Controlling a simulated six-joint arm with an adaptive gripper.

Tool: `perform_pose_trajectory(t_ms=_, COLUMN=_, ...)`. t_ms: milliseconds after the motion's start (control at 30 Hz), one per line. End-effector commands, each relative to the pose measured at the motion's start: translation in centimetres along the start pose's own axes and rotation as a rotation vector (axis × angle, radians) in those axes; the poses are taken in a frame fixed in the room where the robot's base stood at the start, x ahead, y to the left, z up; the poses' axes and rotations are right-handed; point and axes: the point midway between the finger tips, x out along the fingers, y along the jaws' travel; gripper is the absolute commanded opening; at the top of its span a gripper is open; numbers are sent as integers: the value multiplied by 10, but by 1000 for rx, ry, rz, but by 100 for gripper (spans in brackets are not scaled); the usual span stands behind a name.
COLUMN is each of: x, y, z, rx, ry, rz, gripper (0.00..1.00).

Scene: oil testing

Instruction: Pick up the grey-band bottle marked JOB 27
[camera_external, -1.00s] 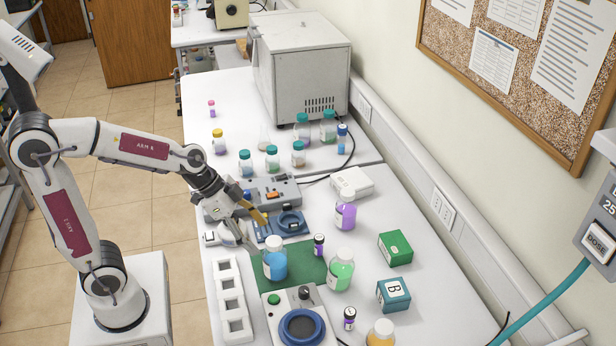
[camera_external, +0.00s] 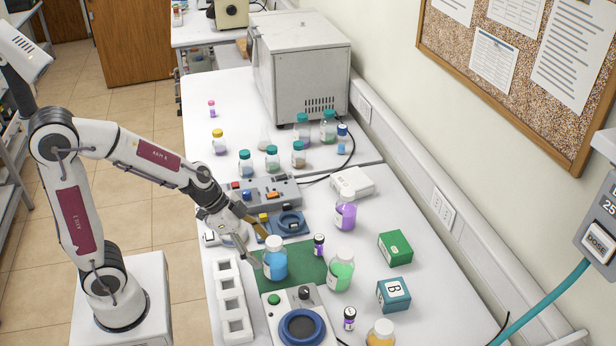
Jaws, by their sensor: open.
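No JOB marking or grey band can be read at this size, so I cannot tell which bottle is JOB 27. A white-capped bottle of blue liquid (camera_external: 275,263) stands upright on the green mat (camera_external: 302,256). My gripper (camera_external: 261,250) is open and empty, just left of this bottle, its fingers spread and pointing toward it. I cannot tell whether a finger touches it. A green-liquid bottle (camera_external: 340,272) stands at the mat's right edge. A purple-liquid bottle (camera_external: 345,212) stands farther back. Small dark-purple vials (camera_external: 319,244) (camera_external: 349,318) stand on the mat and the bench.
A white rack (camera_external: 231,300) lies at left. Green (camera_external: 395,247) and teal (camera_external: 394,294) boxes sit at right. An orange-liquid bottle (camera_external: 381,334) is at the front edge.

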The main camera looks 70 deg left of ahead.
Motion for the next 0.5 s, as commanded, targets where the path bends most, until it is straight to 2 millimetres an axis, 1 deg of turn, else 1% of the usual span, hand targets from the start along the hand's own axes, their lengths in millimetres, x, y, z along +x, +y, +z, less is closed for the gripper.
perform_pose_trajectory(t_ms=233, x=16, y=0, z=0, rx=-1, ry=-3, rz=1, gripper=67)
perform_pose_trajectory(t_ms=500, x=19, y=0, z=0, rx=1, ry=-2, rz=0, gripper=67)
